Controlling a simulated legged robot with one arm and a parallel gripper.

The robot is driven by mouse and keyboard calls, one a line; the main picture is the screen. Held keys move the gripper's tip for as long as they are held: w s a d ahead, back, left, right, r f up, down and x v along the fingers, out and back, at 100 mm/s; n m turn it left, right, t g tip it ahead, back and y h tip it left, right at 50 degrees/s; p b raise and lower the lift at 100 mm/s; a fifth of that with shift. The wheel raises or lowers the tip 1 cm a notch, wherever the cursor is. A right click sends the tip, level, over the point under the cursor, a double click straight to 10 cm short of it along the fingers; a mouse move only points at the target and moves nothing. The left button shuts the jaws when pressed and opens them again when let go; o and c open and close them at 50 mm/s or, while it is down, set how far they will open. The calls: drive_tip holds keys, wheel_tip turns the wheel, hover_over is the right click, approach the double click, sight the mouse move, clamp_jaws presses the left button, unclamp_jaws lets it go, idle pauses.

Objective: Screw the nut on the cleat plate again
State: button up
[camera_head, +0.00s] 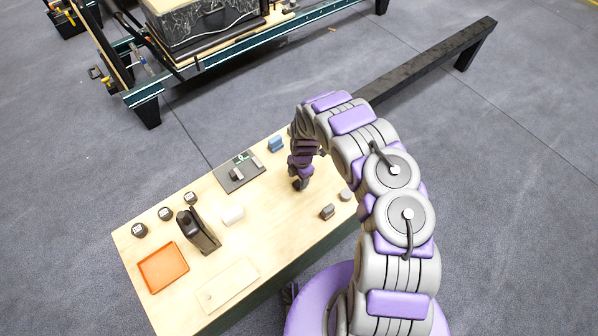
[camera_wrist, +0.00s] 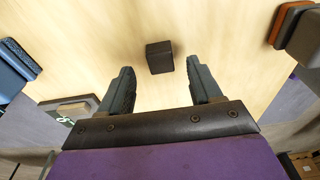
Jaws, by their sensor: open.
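The cleat plate, a dark grey flat plate (camera_head: 228,183) with a green mark, lies on the wooden table in the head view. Small grey parts stand on it. In the wrist view, a plate with a green mark (camera_wrist: 66,108) shows partly at the lower left. My gripper (camera_head: 300,185) is to the right of the plate, low over the table. In the wrist view my gripper (camera_wrist: 165,85) is open, with nothing between its fingers. A small dark block (camera_wrist: 159,57) lies just beyond the fingertips; I cannot tell whether it is the nut.
A blue block (camera_head: 276,145) stands behind the plate, and a brown-grey block (camera_head: 327,212) stands near the right edge. A white block (camera_head: 233,215), a black upright device (camera_head: 199,231), several dark round pieces and an orange tray (camera_head: 146,270) occupy the left part. A black beam (camera_head: 430,62) lies beyond.

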sight(298, 183)
drive_tip(key=shift+f+b, duration=0.4)
drive_tip(key=shift+f, duration=1.15)
drive_tip(key=shift+a, duration=0.1)
drive_tip(key=shift+c, duration=0.4)
drive_tip(key=c, duration=1)
drive_tip(key=shift+r+p, duration=3.5)
drive_tip(key=shift+p, duration=0.7)
